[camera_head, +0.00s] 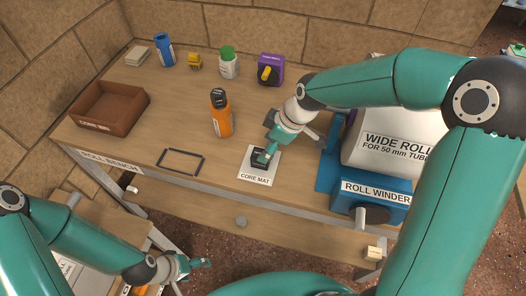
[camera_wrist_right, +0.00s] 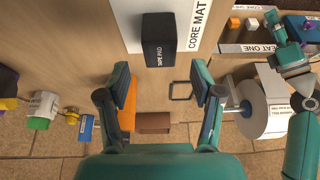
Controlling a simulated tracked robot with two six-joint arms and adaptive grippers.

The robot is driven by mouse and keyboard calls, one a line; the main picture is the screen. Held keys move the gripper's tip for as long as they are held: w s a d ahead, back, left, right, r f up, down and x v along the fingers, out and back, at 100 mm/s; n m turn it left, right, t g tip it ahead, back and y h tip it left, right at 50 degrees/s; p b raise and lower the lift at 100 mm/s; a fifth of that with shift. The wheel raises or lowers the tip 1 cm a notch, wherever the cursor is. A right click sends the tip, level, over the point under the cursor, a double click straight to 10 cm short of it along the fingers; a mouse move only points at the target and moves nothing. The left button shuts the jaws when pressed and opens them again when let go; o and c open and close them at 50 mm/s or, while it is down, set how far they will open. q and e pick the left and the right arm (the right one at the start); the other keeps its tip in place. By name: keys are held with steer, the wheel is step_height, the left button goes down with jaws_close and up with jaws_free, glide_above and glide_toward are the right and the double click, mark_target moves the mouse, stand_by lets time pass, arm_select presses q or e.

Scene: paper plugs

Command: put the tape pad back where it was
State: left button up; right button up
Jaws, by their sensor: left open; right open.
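The tape pad (camera_wrist_right: 158,40) is a black block with white lettering. It sits on the white core mat (camera_head: 256,176) at the bench's front edge; in the head view the pad (camera_head: 261,157) is partly covered by my right gripper. My right gripper (camera_wrist_right: 162,84) is open, its two fingers apart, with the pad just ahead of the fingertips. Nothing is held in it. A dark rectangular outline (camera_head: 180,162) lies empty on the bench left of the mat. My left gripper (camera_head: 194,264) is open, low at the left, away from the pad.
An orange bottle (camera_head: 221,115) stands behind the mat. The roll winder (camera_head: 372,195) with its wide roll is close on the right. A brown tray (camera_head: 109,108) stands at left; a blue bottle (camera_head: 164,49), green-lidded jar (camera_head: 228,62) and purple box (camera_head: 271,68) line the back.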

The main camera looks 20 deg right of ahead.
steer(key=v, duration=0.6)
steer(key=shift+r, duration=0.4)
steer(key=shift+s+d, duration=0.1)
